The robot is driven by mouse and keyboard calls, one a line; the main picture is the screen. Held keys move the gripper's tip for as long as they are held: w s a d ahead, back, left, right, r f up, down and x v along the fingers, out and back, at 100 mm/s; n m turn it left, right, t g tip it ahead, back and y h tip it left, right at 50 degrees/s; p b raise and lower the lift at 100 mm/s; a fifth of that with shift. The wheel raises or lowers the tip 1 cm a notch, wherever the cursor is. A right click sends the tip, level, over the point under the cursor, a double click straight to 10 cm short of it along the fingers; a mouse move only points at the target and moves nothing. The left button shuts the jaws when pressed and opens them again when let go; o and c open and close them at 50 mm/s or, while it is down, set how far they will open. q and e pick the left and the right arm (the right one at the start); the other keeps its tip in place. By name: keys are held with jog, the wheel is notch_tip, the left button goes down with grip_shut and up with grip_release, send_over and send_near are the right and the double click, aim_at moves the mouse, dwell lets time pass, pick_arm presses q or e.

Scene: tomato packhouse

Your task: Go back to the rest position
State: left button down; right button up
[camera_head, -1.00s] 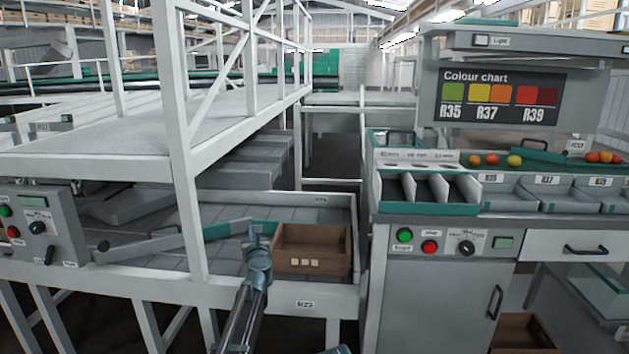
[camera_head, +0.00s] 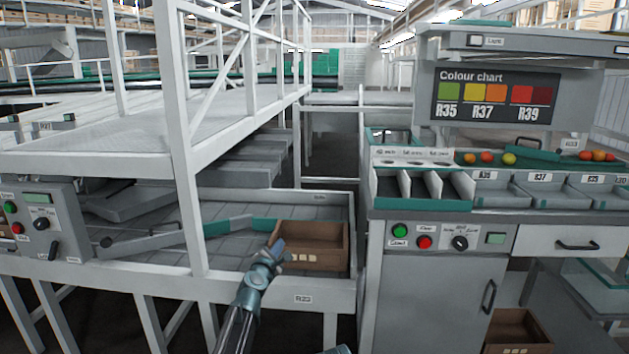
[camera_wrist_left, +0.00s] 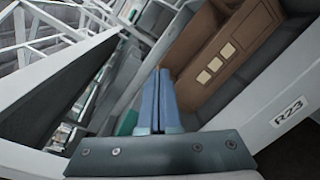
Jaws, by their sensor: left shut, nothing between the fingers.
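My left gripper (camera_head: 276,250) comes up from the bottom of the head view and overlaps the left end of a brown box in the picture. In the left wrist view its two blue fingers (camera_wrist_left: 160,80) are together with nothing between them. I cannot tell how far the fingertips are from the box. A small dark piece at the bottom edge of the head view may be part of my other arm; my right gripper does not show.
The brown box (camera_head: 335,248) sits in the grey bay marked R23, beside a green-tipped diverter arm (camera_head: 228,227). White posts (camera_head: 180,150) and a rail stand left. A control cabinet (camera_head: 425,290) with trays and tomatoes stands right.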

pick_arm(q)
jog(key=s+d+f+m+g+h, duration=0.1)
jog(key=s+d+f+m+g, duration=0.1)
jog(key=s+f+m+g, duration=0.35)
jog(key=s+d+f+m+g+h, duration=0.1)
jog(key=s+d+f+m+g, duration=0.15)
jog(key=s+f+m, duration=0.65)
jog(key=s+a+f+m+g+y, duration=0.3)
jog(key=s+a+m+g, duration=0.15)
jog(key=s, duration=0.65)
jog(key=s+a+f+m+g+y, duration=0.25)
jog(key=s+a+m, duration=0.3)
jog(key=s, duration=0.55)
jog(key=s+d+f+m+g+b, duration=0.2)
jog(key=s+d+f+m+b, duration=0.15)
jog(key=s+d, duration=0.5)
notch_tip(320, 180, up, 39)
jog(key=w+d+p, duration=0.1)
jog(key=d+p, duration=0.1)
jog(key=p, duration=3.7)
jog(key=shift+w+f+y, duration=0.2)
jog(key=shift+w+y, duration=0.15)
jog(key=shift+y, duration=0.1)
jog(key=shift+a, duration=0.2)
